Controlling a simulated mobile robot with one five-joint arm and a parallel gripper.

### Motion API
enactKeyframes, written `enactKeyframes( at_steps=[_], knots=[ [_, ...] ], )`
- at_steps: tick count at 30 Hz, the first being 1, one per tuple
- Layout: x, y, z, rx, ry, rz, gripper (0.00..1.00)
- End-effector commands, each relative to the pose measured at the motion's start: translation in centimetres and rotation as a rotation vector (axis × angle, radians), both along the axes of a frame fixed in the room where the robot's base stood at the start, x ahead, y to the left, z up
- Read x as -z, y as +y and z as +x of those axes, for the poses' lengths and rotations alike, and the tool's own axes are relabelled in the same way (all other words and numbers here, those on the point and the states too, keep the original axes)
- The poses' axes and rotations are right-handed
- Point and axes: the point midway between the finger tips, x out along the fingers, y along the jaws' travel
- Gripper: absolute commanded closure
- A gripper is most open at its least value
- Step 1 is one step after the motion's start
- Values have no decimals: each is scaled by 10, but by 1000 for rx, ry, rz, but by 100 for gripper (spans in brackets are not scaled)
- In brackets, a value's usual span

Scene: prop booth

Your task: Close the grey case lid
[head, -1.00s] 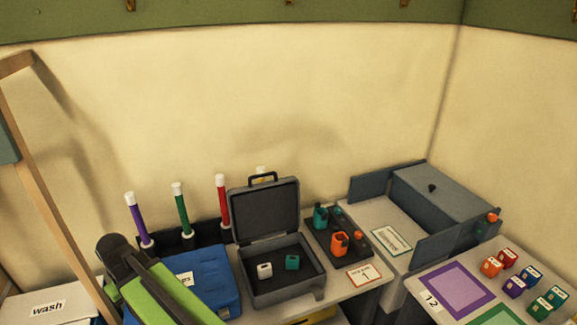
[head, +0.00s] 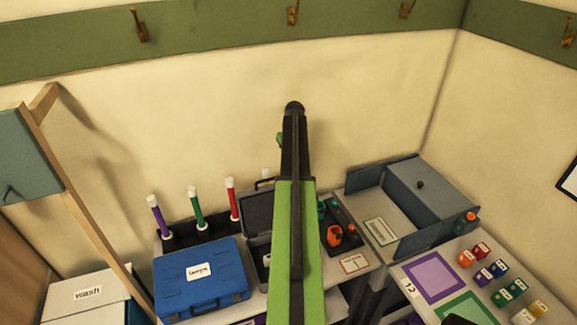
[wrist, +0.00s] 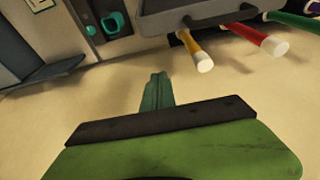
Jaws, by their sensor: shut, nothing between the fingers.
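The grey case (head: 254,252) stands on the table in the head view, partly hidden behind my raised arm. Its grey lid (head: 257,213) is open and roughly upright, with a handle on its top edge. A pale small block (head: 266,259) shows inside the case. In the wrist view the lid's grey edge and handle (wrist: 215,16) are at the top of the picture. My gripper (wrist: 158,76) is shut and empty, below the handle in that picture, with a gap between them. In the head view my arm largely hides the gripper.
A blue case (head: 200,278) stands left of the grey case. Capped purple, green and red tubes (head: 233,198) stand behind; a yellow one (wrist: 195,48) shows near the lid. A dark tray with an orange item (head: 334,236) and a grey box (head: 432,190) are right.

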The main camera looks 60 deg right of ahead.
Motion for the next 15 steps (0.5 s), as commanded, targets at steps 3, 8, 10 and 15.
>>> enactKeyframes(
  at_steps=[3,8,10,15],
  knots=[
    [20,-2,3,0,0,0,100],
    [52,-6,8,0,0,0,100],
    [67,-8,11,0,0,0,100],
    [103,-13,18,1,0,0,100]
  ],
)
